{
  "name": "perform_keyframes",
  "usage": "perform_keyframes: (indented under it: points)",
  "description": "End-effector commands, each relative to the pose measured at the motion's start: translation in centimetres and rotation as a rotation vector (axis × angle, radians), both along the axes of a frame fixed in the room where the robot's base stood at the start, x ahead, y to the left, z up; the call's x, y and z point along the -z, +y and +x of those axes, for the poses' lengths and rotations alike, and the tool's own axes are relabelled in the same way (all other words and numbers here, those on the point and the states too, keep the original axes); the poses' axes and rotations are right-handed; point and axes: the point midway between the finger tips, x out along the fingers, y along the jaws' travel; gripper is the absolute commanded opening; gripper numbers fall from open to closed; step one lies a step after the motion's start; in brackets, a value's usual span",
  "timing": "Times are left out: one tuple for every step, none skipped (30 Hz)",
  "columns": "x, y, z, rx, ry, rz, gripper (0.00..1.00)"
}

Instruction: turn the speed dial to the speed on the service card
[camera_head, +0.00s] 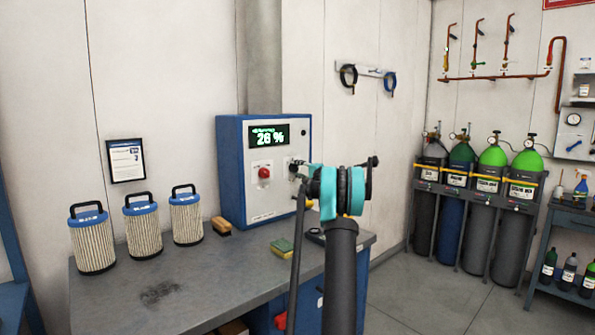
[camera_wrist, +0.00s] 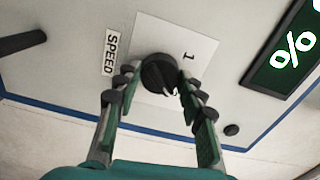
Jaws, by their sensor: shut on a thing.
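The speed dial (camera_wrist: 158,73) is a round black knob on a white plate beside a label reading SPEED in the wrist view. My gripper (camera_wrist: 155,88) has its fingers on either side of the dial and is shut on it. The control box (camera_head: 231,170) is blue with a pale front, and its display (camera_head: 269,136) reads what looks like 20 %. In the head view my arm hides the dial. The service card (camera_head: 126,160) hangs framed on the wall left of the box; its text is too small to read.
The box stands on a grey bench (camera_head: 205,290). Three filter cartridges (camera_head: 143,227) stand at its left, with a brush (camera_head: 221,226) and a green-yellow sponge (camera_head: 282,247) near the box. A red button (camera_head: 264,172) is left of the dial. Gas cylinders (camera_head: 488,205) stand at right.

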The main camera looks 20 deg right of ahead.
Motion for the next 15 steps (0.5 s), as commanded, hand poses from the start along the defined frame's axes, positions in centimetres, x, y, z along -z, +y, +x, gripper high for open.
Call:
perform_keyframes:
  points:
    - [0.04,-0.12,-0.03,0.002,0.008,0.020,0.10]
    - [0.04,-0.12,-0.03,0.002,0.013,0.033,0.10]
    - [0.05,-0.12,-0.03,0.002,0.018,0.048,0.10]
    - [0.05,-0.13,-0.03,0.002,0.022,0.057,0.10]
    - [0.05,-0.13,-0.03,0.002,0.025,0.066,0.10]
    - [0.05,-0.13,-0.03,0.002,0.029,0.078,0.10]
    - [0.05,-0.14,-0.04,0.002,0.031,0.084,0.10]
    - [0.05,-0.14,-0.04,0.002,0.033,0.089,0.10]
    - [0.05,-0.14,-0.04,0.002,0.036,0.097,0.10]
    - [0.05,-0.14,-0.04,0.002,0.037,0.100,0.10]
    - [0.06,-0.14,-0.04,0.002,0.039,0.104,0.10]
    - [0.06,-0.14,-0.04,0.002,0.040,0.107,0.10]
    - [0.06,-0.14,-0.04,0.002,0.040,0.109,0.10]
    - [0.06,-0.15,-0.03,0.002,0.041,0.111,0.10]
    - [0.06,-0.15,-0.03,0.002,0.041,0.112,0.10]
